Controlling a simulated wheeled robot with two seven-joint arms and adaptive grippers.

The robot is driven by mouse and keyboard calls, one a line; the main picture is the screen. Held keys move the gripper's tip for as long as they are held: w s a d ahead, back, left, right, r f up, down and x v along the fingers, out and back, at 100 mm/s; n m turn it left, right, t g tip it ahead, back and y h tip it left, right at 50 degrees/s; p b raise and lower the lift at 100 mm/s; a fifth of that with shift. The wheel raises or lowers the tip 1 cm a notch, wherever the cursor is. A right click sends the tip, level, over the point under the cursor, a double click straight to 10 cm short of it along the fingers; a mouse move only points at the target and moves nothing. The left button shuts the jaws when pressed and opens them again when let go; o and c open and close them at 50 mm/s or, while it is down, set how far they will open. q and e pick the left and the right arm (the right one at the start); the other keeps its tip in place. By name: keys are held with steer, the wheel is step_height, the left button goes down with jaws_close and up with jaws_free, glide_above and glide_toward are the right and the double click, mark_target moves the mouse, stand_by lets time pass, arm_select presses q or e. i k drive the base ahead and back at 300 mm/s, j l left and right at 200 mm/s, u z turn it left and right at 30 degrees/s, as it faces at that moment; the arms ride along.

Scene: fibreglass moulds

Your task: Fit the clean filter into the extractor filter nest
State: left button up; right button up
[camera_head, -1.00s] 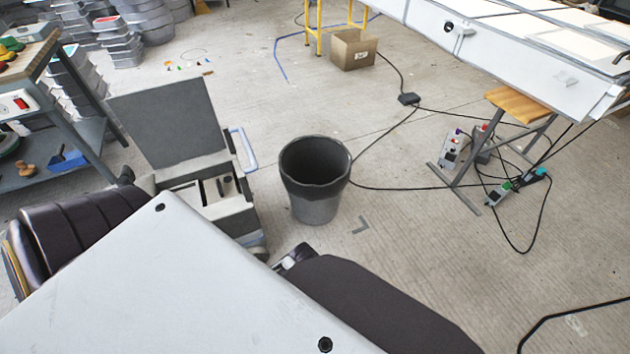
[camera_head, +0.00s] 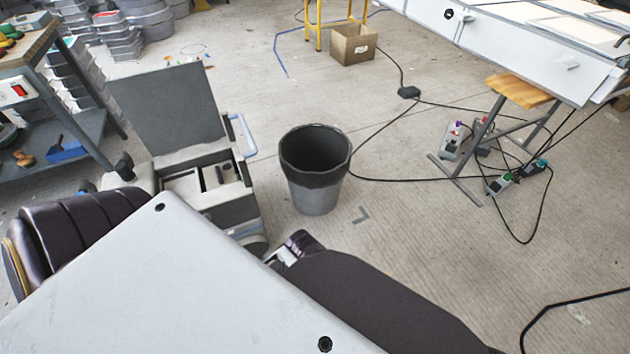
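A grey box-shaped unit (camera_head: 218,207) stands at left centre. Its large dark flat lid or panel (camera_head: 165,108) is raised, and slots and an open recess (camera_head: 188,186) show in its top. I cannot tell whether this is the extractor or whether the recess is the nest. No filter can be made out for certain. The dark end of my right arm (camera_head: 298,247) shows beside the unit, partly hidden. A small dark part (camera_head: 125,166) at the unit's left may belong to my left arm. No fingers are clear on either arm, and no held thing shows.
A grey bin (camera_head: 315,180) stands right of the unit. A shelf bench (camera_head: 60,140) is at left. A long white table (camera_head: 510,45) is at upper right, with cables and small devices (camera_head: 450,140) below. A cardboard box (camera_head: 353,45) stands behind. The floor at lower right is mostly clear.

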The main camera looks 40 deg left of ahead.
mark_target(234, 209)
steer(key=u, duration=3.1)
steer(key=l+z, duration=0.3)
steer(key=l, duration=0.5)
steer(key=l+z, duration=0.3)
steer(key=l, duration=0.45)
steer(key=i, duration=0.05)
